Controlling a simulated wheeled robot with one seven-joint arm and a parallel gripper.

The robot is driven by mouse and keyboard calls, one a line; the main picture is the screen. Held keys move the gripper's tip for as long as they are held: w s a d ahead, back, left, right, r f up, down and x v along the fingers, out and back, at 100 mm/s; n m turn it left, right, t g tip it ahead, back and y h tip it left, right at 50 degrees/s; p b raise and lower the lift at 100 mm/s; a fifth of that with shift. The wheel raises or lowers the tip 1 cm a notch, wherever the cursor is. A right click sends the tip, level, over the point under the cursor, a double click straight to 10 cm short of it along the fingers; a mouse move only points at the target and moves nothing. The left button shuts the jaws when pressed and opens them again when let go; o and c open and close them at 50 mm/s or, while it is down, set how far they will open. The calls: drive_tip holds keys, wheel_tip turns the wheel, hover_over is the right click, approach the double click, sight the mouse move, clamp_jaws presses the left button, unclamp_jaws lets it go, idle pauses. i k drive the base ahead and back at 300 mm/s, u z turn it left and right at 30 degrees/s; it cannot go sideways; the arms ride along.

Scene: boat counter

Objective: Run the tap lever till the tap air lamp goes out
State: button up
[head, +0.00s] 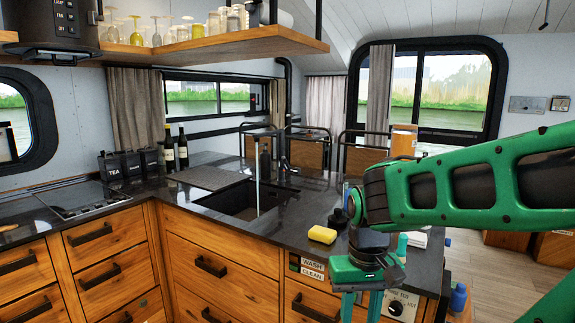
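A thin pale upright shape (257,180) stands at the sink (225,200); I cannot tell whether it is the tap's pipe or running water. A small dark fitting (285,166) behind the sink may be the tap or its lever. I cannot make out a tap air lamp for certain. A small dark panel (293,263) with a greenish spot sits on the counter front beside labels reading WASH and CLEAN. My gripper (361,306) points down in front of the counter's right end, away from the sink. Its two fingers are apart with nothing seen between them.
A yellow sponge (322,235) lies on the dark counter near my gripper. A dial panel (399,305) is on the counter front, partly behind my gripper. Bottles (176,148) and canisters (126,165) stand at the back left. A wooden shelf (215,45) with glasses hangs above.

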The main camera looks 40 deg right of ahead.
sight(289, 168)
drive_tip(key=u, duration=0.05)
drive_tip(key=i, duration=1)
drive_tip(key=z, duration=0.05)
